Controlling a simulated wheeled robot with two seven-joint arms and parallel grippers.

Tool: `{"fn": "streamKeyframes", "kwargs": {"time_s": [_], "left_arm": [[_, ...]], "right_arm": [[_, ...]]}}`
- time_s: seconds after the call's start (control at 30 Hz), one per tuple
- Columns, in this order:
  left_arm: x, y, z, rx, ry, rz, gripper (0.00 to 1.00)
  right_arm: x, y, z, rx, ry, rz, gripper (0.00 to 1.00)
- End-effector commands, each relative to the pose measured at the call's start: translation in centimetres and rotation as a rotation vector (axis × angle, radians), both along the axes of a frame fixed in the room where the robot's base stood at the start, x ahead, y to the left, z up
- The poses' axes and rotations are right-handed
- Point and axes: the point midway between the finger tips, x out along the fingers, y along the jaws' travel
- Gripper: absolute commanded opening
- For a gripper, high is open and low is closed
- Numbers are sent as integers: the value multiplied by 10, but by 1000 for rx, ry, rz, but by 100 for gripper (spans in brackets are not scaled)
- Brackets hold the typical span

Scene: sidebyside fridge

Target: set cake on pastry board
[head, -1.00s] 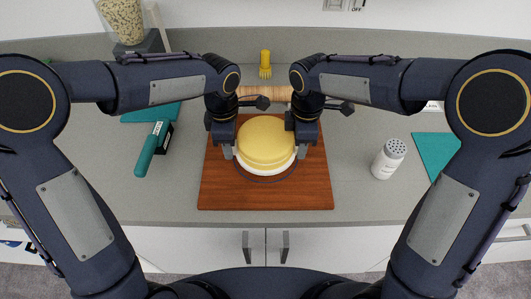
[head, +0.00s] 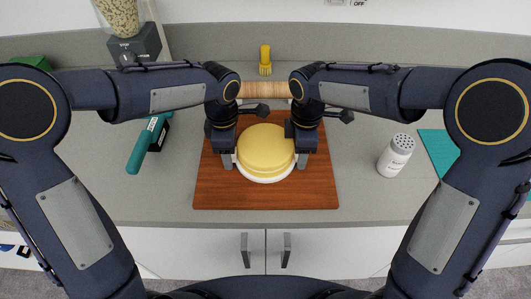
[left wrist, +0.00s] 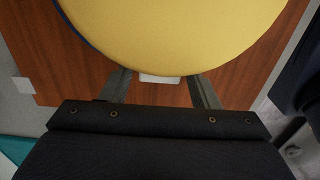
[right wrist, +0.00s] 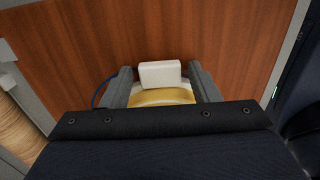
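The round yellow cake (head: 265,146) sits on a white base over the middle of the reddish-brown pastry board (head: 225,196) and appears to rest on it, level. A blue ring marking on the board shows only as a thin arc beside the cake in the wrist views. My left gripper (head: 228,162) points down at the cake's left side. Its fingers stand around a small white tab (left wrist: 160,78) with narrow gaps. My right gripper (head: 303,161) is likewise at the right side, its fingers apart around another white tab (right wrist: 160,74). The tabs are hidden in the head view.
A rolling pin (head: 264,90) lies behind the board and a yellow brush (head: 265,60) stands farther back. A teal-handled tool (head: 141,151) is at left, a white shaker (head: 395,156) and teal cloth (head: 436,152) at right. Counter on both sides of the board is mostly free.

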Motion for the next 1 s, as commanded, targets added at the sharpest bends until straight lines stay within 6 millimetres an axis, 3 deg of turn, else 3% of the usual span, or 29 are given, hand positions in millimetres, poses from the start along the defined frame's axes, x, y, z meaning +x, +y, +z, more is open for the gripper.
{"fn": "streamKeyframes", "kwargs": {"time_s": [0.43, 0.8, 1.0], "left_arm": [[1, 0, 10, -1, -4, 1, 61], [1, 0, 84, -1, -5, 0, 61], [1, 0, 113, -1, -3, 0, 61]], "right_arm": [[0, 0, 1, 0, 0, 0, 61], [0, 0, 1, 0, 0, 0, 61], [0, 0, 1, 0, 0, 0, 61]]}}
